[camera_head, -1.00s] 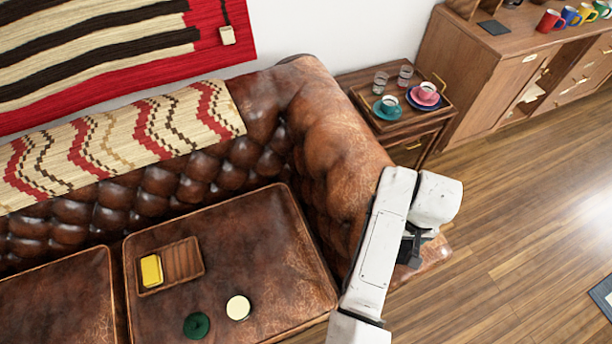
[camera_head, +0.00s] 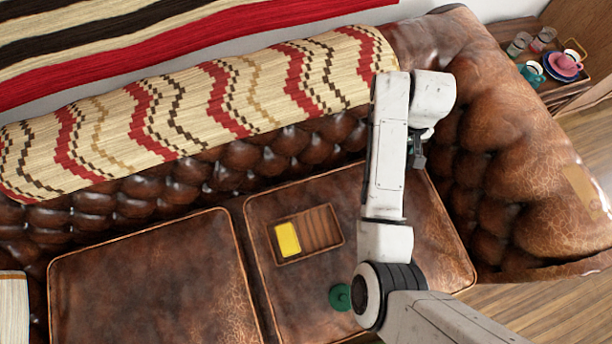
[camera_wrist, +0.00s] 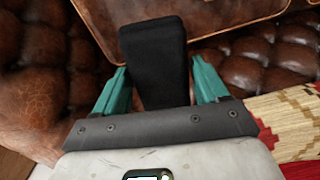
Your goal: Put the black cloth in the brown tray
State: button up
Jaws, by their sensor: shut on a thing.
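The brown tray (camera_head: 322,228) lies on the right seat cushion of the leather sofa in the head view, with a yellow block (camera_head: 287,239) in its left part. The right part of the tray is bare. In the wrist view, my gripper (camera_wrist: 158,78) is shut on the black cloth (camera_wrist: 153,50), a folded dark block between its teal fingers. In the head view my gripper (camera_head: 417,155) is high, right of the tray and in front of the sofa back and armrest. Only a small dark bit of what it holds shows there.
A green round object (camera_head: 340,297) lies on the cushion near the tray, partly behind my arm. The sofa armrest (camera_head: 510,150) rises on the right. A side table with cups (camera_head: 563,66) and glasses stands beyond it. The left cushion (camera_head: 150,290) is clear.

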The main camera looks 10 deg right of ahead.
jog(key=s+a+f+n+b, duration=0.1)
jog(key=s+a+f+b, duration=0.3)
jog(key=s+f, duration=0.65)
jog(key=s+a+f+n+b, duration=0.1)
jog(key=s+a+f+b, duration=0.1)
jog(key=s+a+f, duration=0.8)
jog(key=b, duration=0.3)
send_over(321, 229)
jog(key=f, duration=0.8)
jog(key=shift+s+d+f, duration=0.15)
jog(key=shift+s+f, duration=0.1)
jog(key=shift+f, duration=0.05)
jog(key=shift+w+f, duration=0.1)
jog(key=shift+f, duration=0.1)
jog(key=shift+w+a+f+b, duration=0.1)
jog(key=shift+f+b, duration=0.2)
jog(key=shift+f, duration=0.55)
jog(key=shift+w+a+f+b, duration=0.1)
jog(key=shift+f+b, duration=0.2)
jog(key=shift+f, duration=0.5)
